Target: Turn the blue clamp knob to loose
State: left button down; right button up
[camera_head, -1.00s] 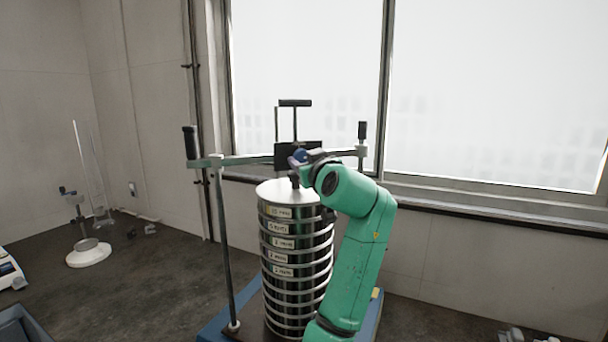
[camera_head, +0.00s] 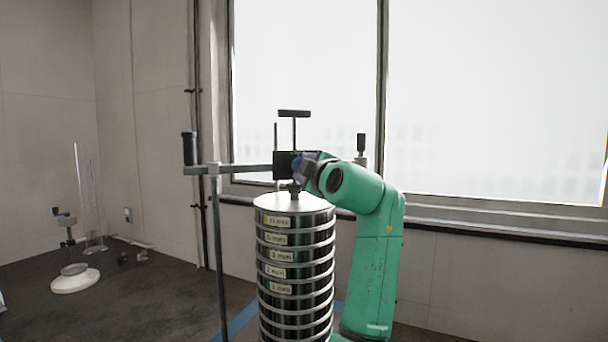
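The blue clamp knob (camera_head: 298,168) shows as a small blue patch at the front of the black clamp block (camera_head: 285,163), above the sieve stack's lid. My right arm comes in from the lower right, and its gripper (camera_head: 305,170) is at the knob. The gripper and wrist cover most of the knob. Whether the fingers are closed on it cannot be seen. The sieve stack (camera_head: 290,265) stands upright below, with labelled rings and a silver lid. My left gripper is not in view.
A crossbar (camera_head: 240,169) runs over the stack between two posts with black handles; the left post (camera_head: 220,260) stands clear. A black T-handle (camera_head: 294,114) rises above the clamp block. A white-based stand (camera_head: 75,278) is far left. A window is behind.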

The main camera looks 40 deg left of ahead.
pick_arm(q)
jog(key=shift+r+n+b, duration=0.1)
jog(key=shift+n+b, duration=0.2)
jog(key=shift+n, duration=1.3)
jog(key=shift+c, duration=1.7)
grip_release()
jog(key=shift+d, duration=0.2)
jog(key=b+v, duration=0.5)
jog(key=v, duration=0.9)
